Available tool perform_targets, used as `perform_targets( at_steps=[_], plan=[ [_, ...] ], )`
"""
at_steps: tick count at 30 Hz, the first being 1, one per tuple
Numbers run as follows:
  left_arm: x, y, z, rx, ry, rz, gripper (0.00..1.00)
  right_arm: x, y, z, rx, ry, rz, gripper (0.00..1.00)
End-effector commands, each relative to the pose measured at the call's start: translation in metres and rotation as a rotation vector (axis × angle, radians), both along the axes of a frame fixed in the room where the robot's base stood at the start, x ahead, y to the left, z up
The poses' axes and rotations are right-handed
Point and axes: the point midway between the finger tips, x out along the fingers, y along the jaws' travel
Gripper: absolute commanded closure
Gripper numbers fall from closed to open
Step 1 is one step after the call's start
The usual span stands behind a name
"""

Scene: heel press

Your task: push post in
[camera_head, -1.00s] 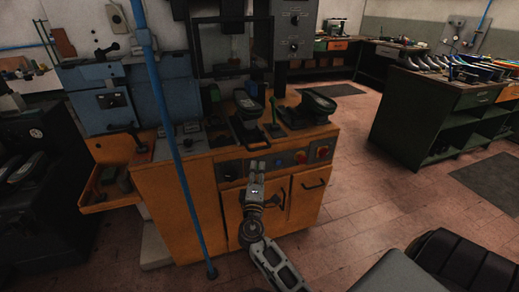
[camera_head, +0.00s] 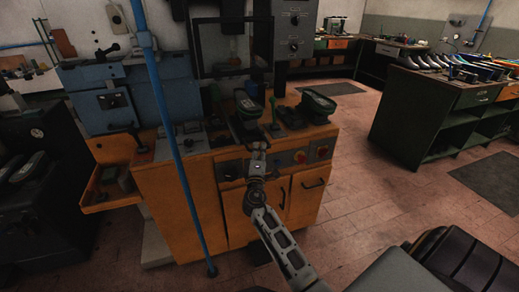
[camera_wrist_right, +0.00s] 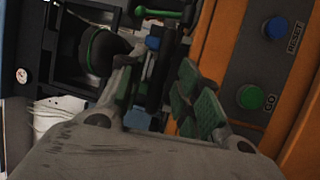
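The orange heel press (camera_head: 190,200) stands ahead of me. Its left post (camera_head: 247,130) carries a dark shoe form with a green edge, and a similar right post (camera_head: 318,105) stands beside it. My right gripper (camera_head: 260,148) is raised just below and in front of the left post; contact cannot be made out. In the right wrist view, a dark rounded form with a green band (camera_wrist_right: 95,50) is left of the fingers (camera_wrist_right: 170,90). The finger gap is hard to read there. My left gripper is not in view.
A blue upright pole (camera_head: 171,130) stands in front of the press's left side. The press panel has a green GO button (camera_wrist_right: 250,96) and a blue RESET button (camera_wrist_right: 276,27). A green workbench (camera_head: 435,115) is at the right, with open floor between.

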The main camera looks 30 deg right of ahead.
Motion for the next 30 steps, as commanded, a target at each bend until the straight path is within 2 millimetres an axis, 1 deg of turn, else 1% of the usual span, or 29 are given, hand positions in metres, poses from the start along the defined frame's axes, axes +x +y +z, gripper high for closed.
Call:
perform_targets(
  at_steps=[6, 18, 19, 26, 27, 30],
  plan=[
    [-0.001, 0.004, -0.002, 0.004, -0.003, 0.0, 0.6, 0.011, -0.009, 0.003, 0.0, -0.001, -0.002, 0.66],
    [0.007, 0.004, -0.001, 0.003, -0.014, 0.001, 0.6, 0.014, -0.011, 0.003, 0.0, 0.0, -0.001, 0.66],
    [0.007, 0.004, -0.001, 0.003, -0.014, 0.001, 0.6, 0.014, -0.011, 0.003, 0.0, 0.0, -0.001, 0.68],
    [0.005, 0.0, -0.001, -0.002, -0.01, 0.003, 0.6, 0.014, -0.011, 0.003, 0.0, 0.0, -0.001, 0.97],
    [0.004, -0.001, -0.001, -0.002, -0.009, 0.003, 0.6, 0.014, -0.011, 0.003, 0.0, 0.0, -0.001, 1.0],
    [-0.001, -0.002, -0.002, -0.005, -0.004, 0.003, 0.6, 0.014, -0.011, 0.003, 0.0, 0.0, -0.001, 1.0]
  ],
)
